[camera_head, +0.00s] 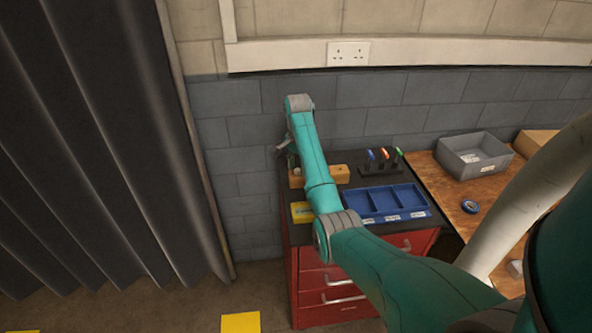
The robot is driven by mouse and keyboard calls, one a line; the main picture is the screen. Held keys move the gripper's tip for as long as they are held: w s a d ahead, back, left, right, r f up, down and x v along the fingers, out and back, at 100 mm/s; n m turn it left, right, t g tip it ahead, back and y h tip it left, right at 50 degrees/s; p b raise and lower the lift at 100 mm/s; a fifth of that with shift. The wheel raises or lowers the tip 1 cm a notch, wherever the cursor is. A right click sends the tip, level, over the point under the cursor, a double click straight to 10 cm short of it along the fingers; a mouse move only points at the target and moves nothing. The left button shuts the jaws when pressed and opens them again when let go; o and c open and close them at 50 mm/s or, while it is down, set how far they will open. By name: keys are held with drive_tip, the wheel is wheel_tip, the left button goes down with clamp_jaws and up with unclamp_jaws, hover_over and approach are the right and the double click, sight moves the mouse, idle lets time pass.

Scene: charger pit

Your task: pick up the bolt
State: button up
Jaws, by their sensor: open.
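I cannot clearly make out the bolt. A small pale grey thing (297,171) shows at the wooden block (338,174) beneath my gripper, and it may be the bolt; it is too small to be sure. The block lies on the dark top of a red tool cabinet (318,284). My gripper (283,150) is small and partly hidden by my teal arm. It is open, above and a little behind the left end of the block, near the grey wall.
A blue compartment tray (384,201) and a yellow box (302,212) sit at the front of the cabinet top. A dark rack of coloured-handled tools (381,162) stands behind. A wooden bench to the right holds a grey bin (474,155) and a blue tape roll (469,206).

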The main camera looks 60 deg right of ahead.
drive_tip(key=shift+f, duration=0.25)
clamp_jaws()
drive_tip(key=shift+r, duration=0.15)
